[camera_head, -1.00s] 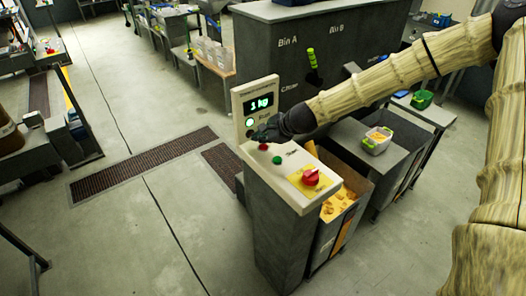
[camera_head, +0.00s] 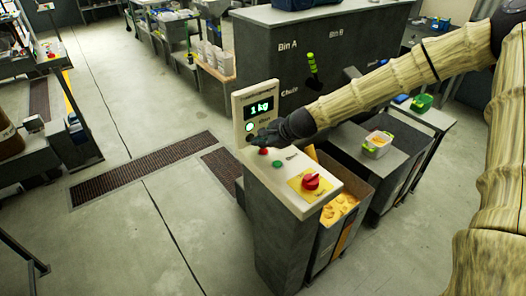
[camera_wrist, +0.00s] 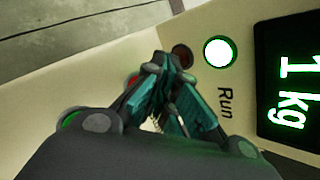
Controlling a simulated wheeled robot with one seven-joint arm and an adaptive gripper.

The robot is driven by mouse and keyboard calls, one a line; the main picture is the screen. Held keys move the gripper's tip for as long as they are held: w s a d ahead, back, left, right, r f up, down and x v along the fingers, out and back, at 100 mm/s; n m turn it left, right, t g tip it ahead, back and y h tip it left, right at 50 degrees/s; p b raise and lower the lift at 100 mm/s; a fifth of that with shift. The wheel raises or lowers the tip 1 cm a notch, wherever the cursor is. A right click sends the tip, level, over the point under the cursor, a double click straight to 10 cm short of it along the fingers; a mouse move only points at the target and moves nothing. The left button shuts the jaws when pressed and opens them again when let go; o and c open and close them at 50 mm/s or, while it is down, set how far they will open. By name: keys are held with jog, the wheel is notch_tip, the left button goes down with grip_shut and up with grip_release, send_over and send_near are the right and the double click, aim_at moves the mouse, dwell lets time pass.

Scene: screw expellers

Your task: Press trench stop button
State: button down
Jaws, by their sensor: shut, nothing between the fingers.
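The control panel (camera_head: 246,99) has an upright face with a lit "1 kg" display (camera_head: 262,107) and a glowing round lamp (camera_head: 249,127), marked "Run" in the wrist view (camera_wrist: 219,52). A dark red round element (camera_wrist: 182,55) is beside that lamp. On the sloped top are a red button (camera_head: 263,151), a green button (camera_head: 278,164) and a larger red knob (camera_head: 311,181) on a yellow plate. My gripper (camera_head: 257,138) is shut and empty, close to the upright face, above the red button. In the wrist view its fingertips (camera_wrist: 168,62) partly cover the red button (camera_wrist: 132,80). Contact cannot be told.
An open bin with yellow pieces (camera_head: 339,208) stands right of the panel's pedestal. A grey cabinet (camera_head: 262,68) marked "Bin A" and "Bin B" is behind. A white-green tub (camera_head: 377,146) sits on a grey unit. Floor left of the pedestal is open, with dark grates (camera_head: 145,168).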

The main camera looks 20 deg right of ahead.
aim_at(261, 152)
jog(key=shift+f, duration=0.15)
dwell(0.3)
jog(key=shift+f+b, duration=0.3)
jog(key=shift+b, duration=0.05)
jog(key=shift+f+b, duration=0.35)
jog(key=shift+f, duration=0.1)
dwell(0.8)
jog(key=shift+r, duration=0.15)
jog(key=shift+r+p, duration=0.7)
jog(key=shift+r, duration=0.05)
jog(key=shift+r+p, duration=1.95)
jog(key=shift+r, duration=0.6)
jog(key=shift+f, duration=0.1)
